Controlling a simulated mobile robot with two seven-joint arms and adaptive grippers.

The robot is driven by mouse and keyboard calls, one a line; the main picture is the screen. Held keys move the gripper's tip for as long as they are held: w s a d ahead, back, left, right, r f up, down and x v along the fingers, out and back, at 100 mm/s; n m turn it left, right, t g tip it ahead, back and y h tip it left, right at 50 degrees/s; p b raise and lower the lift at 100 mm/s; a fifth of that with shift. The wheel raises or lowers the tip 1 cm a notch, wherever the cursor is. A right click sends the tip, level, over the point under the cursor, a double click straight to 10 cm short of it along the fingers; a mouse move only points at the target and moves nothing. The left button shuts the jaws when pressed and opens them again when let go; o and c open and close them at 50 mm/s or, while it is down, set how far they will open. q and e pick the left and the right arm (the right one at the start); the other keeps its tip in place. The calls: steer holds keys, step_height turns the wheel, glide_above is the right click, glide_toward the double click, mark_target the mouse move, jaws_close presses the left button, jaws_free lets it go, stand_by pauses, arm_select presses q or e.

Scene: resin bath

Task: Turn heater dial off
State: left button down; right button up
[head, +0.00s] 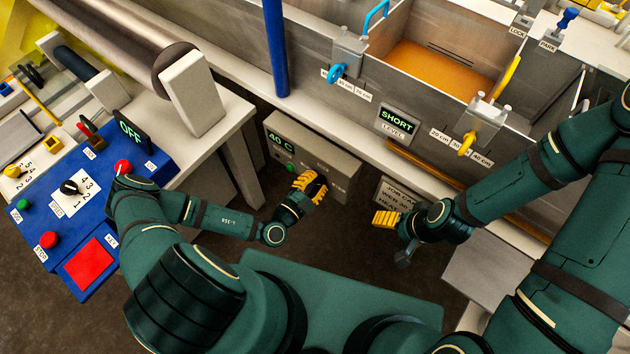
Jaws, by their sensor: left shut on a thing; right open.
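The heater is a grey box (340,161) low against the front of the bath, with a lit display (281,140) reading 40 C and a green button or lamp (289,167) on its face. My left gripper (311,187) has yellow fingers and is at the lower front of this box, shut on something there. That spot fits the heater dial, but the fingers cover it and its setting cannot be read. My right gripper (384,218) is open, apart from the heater, in front of the job card (394,191).
A blue control panel (85,225) with a knob, red buttons and an OFF sign (130,131) stands at left. A white-topped bench (225,105) overhangs beside the heater. The bath (440,60) with blue and yellow handles and a SHORT LEVEL sign (397,121) is above. Dark floor lies below.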

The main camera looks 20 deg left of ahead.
mark_target(319, 181)
arm_select(q)
steer(key=n, duration=0.2)
steer(key=n+b, duration=0.1)
steer(key=n, duration=0.1)
steer(key=shift+d+n, duration=0.2)
steer(key=shift+n, duration=0.1)
steer(key=shift+d+n+b, duration=0.15)
steer(key=shift+n+b, duration=0.25)
steer(key=shift+n, duration=0.75)
steer(key=shift+d+n+b, duration=0.1)
steer(key=shift+n+b, duration=0.3)
steer(key=shift+n, duration=0.75)
steer(key=c, duration=1.1)
jaws_free()
steer(key=shift+f, duration=0.1)
steer(key=shift+o, duration=0.2)
steer(key=shift+s, duration=0.1)
step_height(319, 181, up, 10)
steer(key=shift+r, duration=0.1)
